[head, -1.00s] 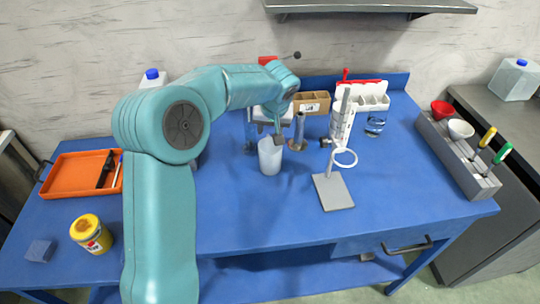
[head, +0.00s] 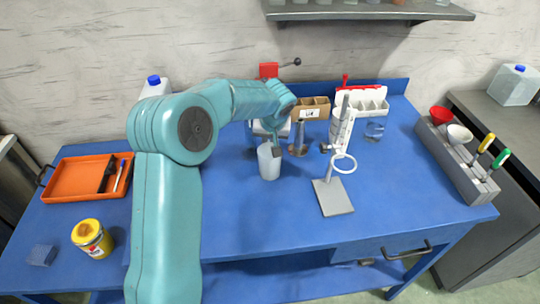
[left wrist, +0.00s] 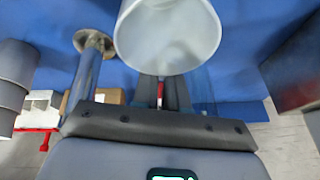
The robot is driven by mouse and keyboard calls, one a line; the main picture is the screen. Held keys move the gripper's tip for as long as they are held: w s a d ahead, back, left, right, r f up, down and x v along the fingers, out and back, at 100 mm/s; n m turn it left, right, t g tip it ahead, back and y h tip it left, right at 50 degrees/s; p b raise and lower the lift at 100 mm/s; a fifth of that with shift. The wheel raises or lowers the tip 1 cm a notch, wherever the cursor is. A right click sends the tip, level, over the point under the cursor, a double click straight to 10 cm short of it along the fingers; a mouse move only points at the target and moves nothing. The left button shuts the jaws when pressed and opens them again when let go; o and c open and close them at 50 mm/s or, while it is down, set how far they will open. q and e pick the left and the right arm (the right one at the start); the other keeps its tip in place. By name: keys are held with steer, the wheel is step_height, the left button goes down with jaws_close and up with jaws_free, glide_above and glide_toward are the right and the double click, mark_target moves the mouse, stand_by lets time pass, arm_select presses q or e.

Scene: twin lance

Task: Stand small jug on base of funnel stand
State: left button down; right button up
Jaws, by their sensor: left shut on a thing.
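The small jug (head: 268,163), a whitish translucent open-topped vessel, stands upright in the middle of the blue table; any small gap under it cannot be told. My left gripper (head: 276,151) is shut on its rear upper side. In the left wrist view the jug (left wrist: 167,35) is right in front of my left gripper (left wrist: 163,92), its open mouth towards the camera. The funnel stand (head: 333,197) is to the right of the jug, with a flat grey base, an upright rod and a white ring (head: 343,163) above the base. The base is bare. My right gripper is out of view.
A metal post (head: 298,137) stands just behind the jug. Behind are a cardboard box (head: 311,108), a white rack (head: 372,104) and a glass beaker (head: 375,130). An orange tray (head: 80,186) and yellow jar (head: 92,239) are left.

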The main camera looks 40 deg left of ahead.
arm_select(q)
step_height(320, 180, up, 20)
steer(key=p, duration=0.2)
